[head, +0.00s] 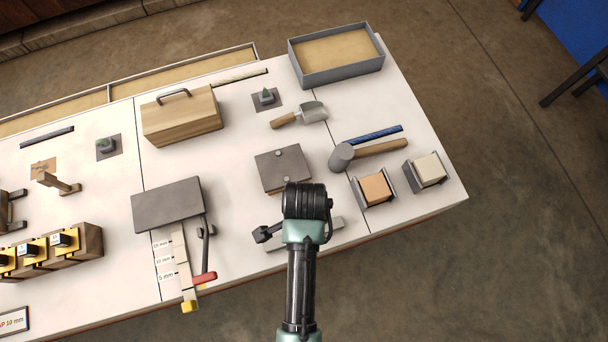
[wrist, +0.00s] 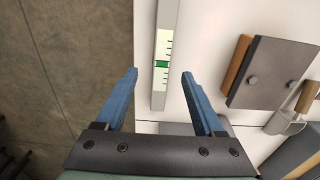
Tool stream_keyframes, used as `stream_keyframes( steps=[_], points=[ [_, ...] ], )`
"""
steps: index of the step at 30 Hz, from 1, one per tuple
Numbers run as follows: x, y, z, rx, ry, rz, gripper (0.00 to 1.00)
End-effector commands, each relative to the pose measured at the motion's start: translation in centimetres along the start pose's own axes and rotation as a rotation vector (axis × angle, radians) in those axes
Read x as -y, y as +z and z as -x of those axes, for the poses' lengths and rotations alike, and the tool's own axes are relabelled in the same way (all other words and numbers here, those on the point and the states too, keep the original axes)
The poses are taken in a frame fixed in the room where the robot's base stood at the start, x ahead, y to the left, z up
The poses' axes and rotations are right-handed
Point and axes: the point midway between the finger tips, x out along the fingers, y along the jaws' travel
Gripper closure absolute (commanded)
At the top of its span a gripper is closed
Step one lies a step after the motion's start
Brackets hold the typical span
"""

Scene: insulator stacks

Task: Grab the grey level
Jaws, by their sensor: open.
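The grey level (wrist: 161,92) is a long narrow bar with a green vial and dark scale marks. In the wrist view it lies on the white table near the edge, running up the picture. In the head view a grey bar (head: 335,232) lies near the front edge, partly hidden by my arm; it appears to be the level. My gripper (wrist: 160,74) is open, its two blue fingers on either side of the level in the picture, with nothing held. I cannot tell how high above the bar the fingertips are. In the head view my fingers are hidden.
A dark plate with two knobs (head: 280,171) lies behind the bar, and a trowel (head: 308,114) farther back. A mallet (head: 343,156) and two blocks in holders (head: 376,188) stand to the right. Floor shows beyond the front edge.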

Motion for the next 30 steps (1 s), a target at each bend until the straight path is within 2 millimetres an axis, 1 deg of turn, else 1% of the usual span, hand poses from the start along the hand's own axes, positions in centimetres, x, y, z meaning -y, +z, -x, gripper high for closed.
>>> stream_keyframes(
  steps=[4, 12, 16, 22, 26, 27, 29, 30],
  points=[
    [0.1, 0.0, -1.0, 0.0, 0.001, 0.0, 0.3],
    [0.2, 0.0, -4.7, 0.0, 0.001, 0.0, 0.3],
    [0.3, 0.0, -5.3, 0.0, -0.001, 0.0, 0.3],
    [0.3, 0.0, -5.3, 0.0, -0.002, 0.0, 0.3],
    [0.3, 0.0, -5.3, 0.0, -0.001, 0.0, 0.53],
    [0.3, 0.0, -5.3, 0.0, -0.001, 0.0, 0.61],
    [0.3, 0.0, -5.3, 0.0, -0.001, 0.0, 0.71],
    [0.3, 0.0, -5.3, 0.0, -0.001, 0.001, 0.79]
  ],
)
